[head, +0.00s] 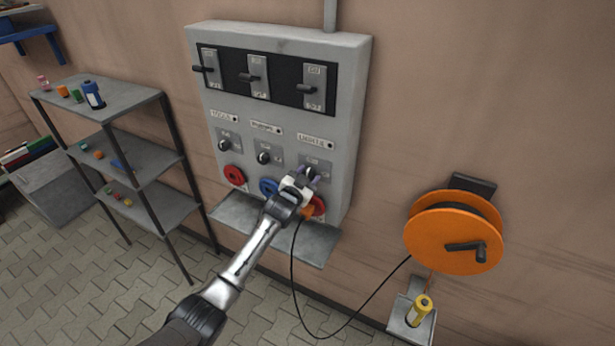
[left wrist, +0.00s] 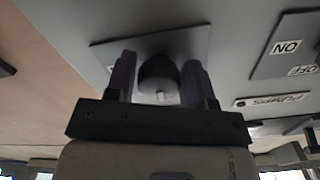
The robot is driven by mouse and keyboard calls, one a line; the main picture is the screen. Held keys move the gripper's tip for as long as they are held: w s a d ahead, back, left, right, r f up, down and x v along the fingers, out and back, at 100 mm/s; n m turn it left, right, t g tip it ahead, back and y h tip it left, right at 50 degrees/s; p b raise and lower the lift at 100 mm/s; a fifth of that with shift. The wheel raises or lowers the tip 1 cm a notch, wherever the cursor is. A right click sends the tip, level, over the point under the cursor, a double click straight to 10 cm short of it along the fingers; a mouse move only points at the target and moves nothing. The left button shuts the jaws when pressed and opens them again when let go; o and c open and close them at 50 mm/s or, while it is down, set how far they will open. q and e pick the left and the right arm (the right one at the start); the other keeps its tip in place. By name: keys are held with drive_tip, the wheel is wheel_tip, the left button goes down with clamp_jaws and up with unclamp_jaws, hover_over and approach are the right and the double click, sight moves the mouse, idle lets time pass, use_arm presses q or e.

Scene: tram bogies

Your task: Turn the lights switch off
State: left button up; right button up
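A grey wall panel (head: 354,110) carries three black rotary knobs. The lights switch (head: 309,172) is the right-hand knob, under the label that appears to read LIGHTS (head: 314,141). My left gripper (head: 313,177) is at this knob and partly covers it. In the left wrist view, the fingers of my left gripper (left wrist: 159,78) stand on either side of the black knob (left wrist: 157,73), with a gap visible on both sides. A small pale mark shows on the knob; its setting cannot be told. My right gripper is not in view.
Lever switches (head: 258,76) line the panel's top. Red (head: 234,174) and blue (head: 268,186) sockets sit below the knobs. An orange plug (head: 308,212) by the right red socket has a black cable to an orange reel (head: 440,236). A shelf rack (head: 110,98) stands left.

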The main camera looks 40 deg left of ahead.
use_arm(q)
drive_tip(key=shift+o, duration=1.3)
drive_tip(key=s+d, duration=0.2)
drive_tip(key=s, duration=1.1)
drive_tip(key=shift+s+d, duration=0.3)
